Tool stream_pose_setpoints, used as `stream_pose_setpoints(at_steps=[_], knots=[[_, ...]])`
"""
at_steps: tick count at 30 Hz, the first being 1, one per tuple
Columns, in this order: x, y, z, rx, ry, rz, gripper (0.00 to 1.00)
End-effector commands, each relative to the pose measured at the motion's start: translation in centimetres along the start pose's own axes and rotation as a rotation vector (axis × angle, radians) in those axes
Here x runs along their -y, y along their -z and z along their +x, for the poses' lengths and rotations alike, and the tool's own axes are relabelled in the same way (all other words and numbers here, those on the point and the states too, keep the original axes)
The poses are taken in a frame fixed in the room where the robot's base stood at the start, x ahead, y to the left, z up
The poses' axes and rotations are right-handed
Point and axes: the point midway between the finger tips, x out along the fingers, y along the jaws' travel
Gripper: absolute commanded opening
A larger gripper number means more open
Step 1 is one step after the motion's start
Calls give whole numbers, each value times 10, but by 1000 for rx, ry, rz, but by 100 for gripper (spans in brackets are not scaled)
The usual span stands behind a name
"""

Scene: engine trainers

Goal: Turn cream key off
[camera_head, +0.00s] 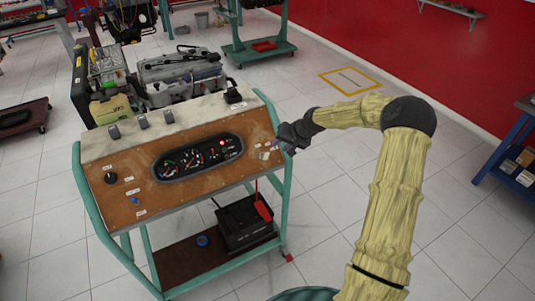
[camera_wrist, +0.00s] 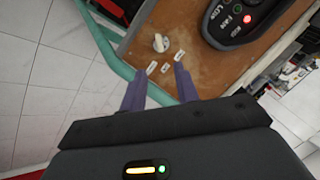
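The cream key (camera_wrist: 160,42) sits in the brown panel near its right edge, just beyond my fingertips in the wrist view. Small white labels (camera_wrist: 165,68) lie around it. In the head view the cream key (camera_head: 264,155) is tiny, and its turn position is hard to read. My gripper (camera_wrist: 160,80) has its two purple fingers apart with nothing between them, pointing at the key without visibly touching it. In the head view my gripper (camera_head: 291,146) is at the right edge of the engine trainer's panel (camera_head: 190,195).
A black gauge cluster (camera_head: 198,157) with a lit red lamp (camera_wrist: 247,19) is left of the key in the head view. A black knob (camera_head: 110,178) is farther left. The green frame rail (camera_wrist: 115,55) runs close to my fingers. A battery (camera_head: 243,222) stands below.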

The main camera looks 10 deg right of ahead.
Motion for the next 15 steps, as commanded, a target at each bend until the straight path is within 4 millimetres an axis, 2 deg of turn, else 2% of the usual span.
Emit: stream_pose_setpoints(at_steps=[3,15], knots=[[1,0,21,3,1,1,31],[0,0,86,1,0,3,31]])
